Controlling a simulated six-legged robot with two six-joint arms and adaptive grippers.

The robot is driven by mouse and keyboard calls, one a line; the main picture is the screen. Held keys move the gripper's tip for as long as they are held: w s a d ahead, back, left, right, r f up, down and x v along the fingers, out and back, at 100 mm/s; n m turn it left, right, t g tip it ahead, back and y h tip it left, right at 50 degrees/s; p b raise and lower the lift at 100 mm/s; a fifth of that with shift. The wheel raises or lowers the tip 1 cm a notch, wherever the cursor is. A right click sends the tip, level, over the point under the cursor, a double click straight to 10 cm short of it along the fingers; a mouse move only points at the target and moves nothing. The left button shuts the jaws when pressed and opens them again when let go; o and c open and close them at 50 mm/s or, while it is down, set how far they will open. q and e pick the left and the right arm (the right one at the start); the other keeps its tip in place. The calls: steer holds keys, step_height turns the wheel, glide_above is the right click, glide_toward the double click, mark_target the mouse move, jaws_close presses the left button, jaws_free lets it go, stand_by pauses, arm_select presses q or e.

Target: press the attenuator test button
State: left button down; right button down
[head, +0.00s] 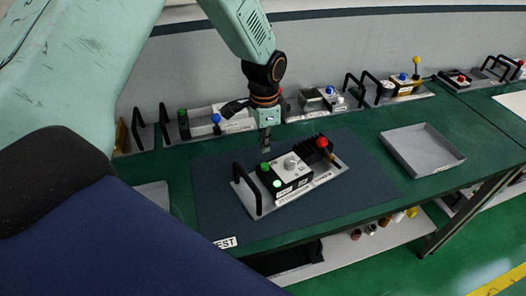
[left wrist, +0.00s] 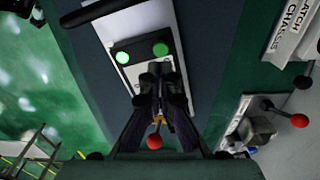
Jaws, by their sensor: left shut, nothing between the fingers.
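The unit (head: 290,180) on the dark mat is a grey tray with a black handle, a black-and-white box, a pale knob, a finned black block and a red ball knob. A green button (head: 265,167) is on top of the box, and a lit green spot (head: 278,184) is on its front. I cannot read the labels to tell which is the attenuator test button. My left gripper (head: 265,146) points down, shut and empty, just above the box by the green button.
Other units with black handles (head: 145,130) and coloured knobs line the back of the green bench. An empty grey tray (head: 422,148) lies to the right. The mat (head: 225,205) is clear around the unit. A shelf with small parts is below the bench.

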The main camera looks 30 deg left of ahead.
arm_select(q)
step_height(320, 180, up, 7)
stand_by(0.3)
steer(key=shift+f, duration=0.1)
stand_by(0.4)
